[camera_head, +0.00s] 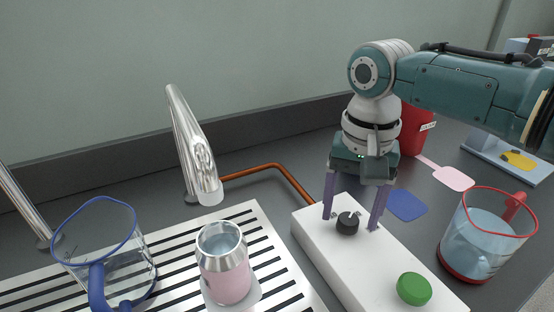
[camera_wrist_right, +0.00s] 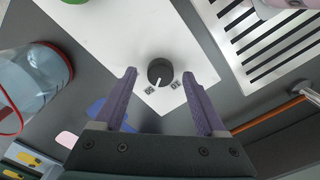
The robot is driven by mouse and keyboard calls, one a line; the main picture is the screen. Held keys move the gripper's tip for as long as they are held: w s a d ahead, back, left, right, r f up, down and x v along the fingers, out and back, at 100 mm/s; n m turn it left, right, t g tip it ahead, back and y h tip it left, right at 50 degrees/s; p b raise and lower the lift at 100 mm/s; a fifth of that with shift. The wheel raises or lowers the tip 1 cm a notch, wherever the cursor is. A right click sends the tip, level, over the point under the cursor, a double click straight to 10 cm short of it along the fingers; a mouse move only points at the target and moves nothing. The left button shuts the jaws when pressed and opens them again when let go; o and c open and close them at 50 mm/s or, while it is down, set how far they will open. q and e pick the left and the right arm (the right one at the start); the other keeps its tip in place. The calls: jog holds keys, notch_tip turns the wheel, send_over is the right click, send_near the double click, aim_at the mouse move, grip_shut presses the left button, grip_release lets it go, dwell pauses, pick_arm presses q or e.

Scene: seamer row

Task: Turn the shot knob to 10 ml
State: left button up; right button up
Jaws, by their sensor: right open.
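The shot knob (camera_head: 347,223) is a small black dial with a white pointer line on top of a white box (camera_head: 319,250). In the right wrist view the fingers (camera_wrist_right: 158,74) show clear gaps to the knob. My left gripper is not in view.
A green button (camera_head: 414,289) is on the box's near end. A red-rimmed jug (camera_head: 478,250) of liquid stands right. A slatted tray (camera_head: 270,262) at left holds a pink can (camera_head: 226,277) beneath a chrome spout (camera_head: 195,150), and a blue-rimmed jug (camera_head: 128,262). An orange pipe (camera_head: 265,167) runs behind.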

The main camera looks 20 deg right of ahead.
jog(key=shift+f, duration=0.35)
grip_shut()
dwell(0.4)
